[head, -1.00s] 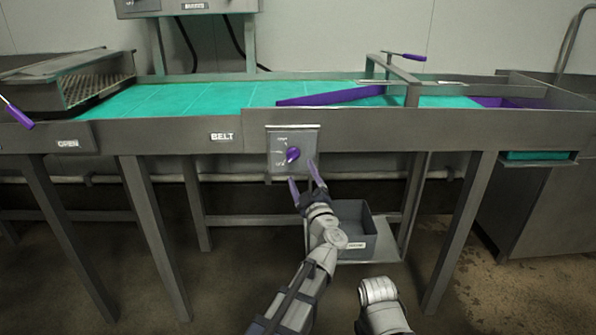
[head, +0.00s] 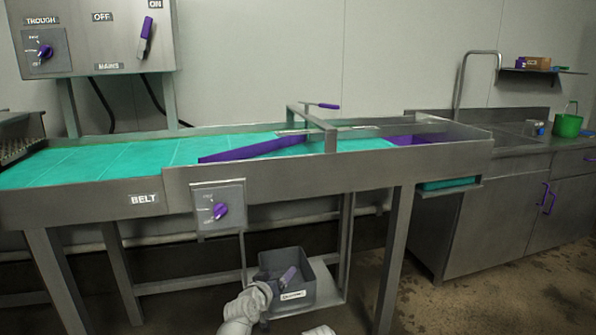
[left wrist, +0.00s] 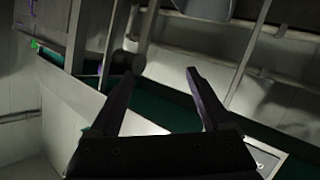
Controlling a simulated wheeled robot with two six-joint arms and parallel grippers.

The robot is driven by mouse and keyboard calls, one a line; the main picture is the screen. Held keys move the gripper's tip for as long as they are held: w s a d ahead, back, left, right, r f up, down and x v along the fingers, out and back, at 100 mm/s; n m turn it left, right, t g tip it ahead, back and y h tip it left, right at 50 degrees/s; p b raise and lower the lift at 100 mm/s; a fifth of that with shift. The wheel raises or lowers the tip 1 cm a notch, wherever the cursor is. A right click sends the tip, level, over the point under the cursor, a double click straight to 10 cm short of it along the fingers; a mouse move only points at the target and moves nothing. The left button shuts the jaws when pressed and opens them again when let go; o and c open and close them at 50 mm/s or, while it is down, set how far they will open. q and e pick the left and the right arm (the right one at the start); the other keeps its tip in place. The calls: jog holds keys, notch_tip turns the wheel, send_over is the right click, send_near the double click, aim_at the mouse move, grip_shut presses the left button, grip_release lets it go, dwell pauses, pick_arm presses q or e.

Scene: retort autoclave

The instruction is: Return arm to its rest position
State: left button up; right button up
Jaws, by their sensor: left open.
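My left arm rises from the bottom edge in the head view, and its gripper (head: 288,277) is low, in front of the grey bin under the belt. In the left wrist view its two dark fingers (left wrist: 161,68) stand wide apart with nothing between them. It is below and right of the belt control box (head: 231,196) and its purple knob (head: 220,211), apart from both. Only a small piece of my right arm shows at the bottom edge, and its gripper is out of view.
The green conveyor belt (head: 120,160) with a purple diverter bar (head: 250,150) runs above. The labelled grey bin (head: 318,278) sits on a low shelf between table legs. A mains panel (head: 95,40) hangs at upper left. A sink counter (head: 480,215) stands right. The front right floor is clear.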

pick_arm(q)
jog(key=s+a+f+g+y, duration=0.25)
jog(key=s+f+g, duration=0.2)
jog(key=s, duration=0.35)
jog(key=s+a+f+m+g+y, duration=0.1)
jog(key=s+a+f+g, duration=0.3)
jog(key=s+f, duration=0.25)
jog(key=s+a+f+g+y, duration=0.1)
jog(key=s+a+f+g, duration=0.35)
jog(key=s, duration=0.35)
jog(key=s+d+m+g+y, duration=0.15)
jog(key=s+d+m, duration=0.35)
jog(key=d, duration=0.6)
notch_tip(320, 180, up, 28)
jog(key=n+p, duration=0.1)
jog(key=p, duration=2.7)
jog(key=shift+s, duration=0.4)
jog(key=shift+t, duration=0.25)
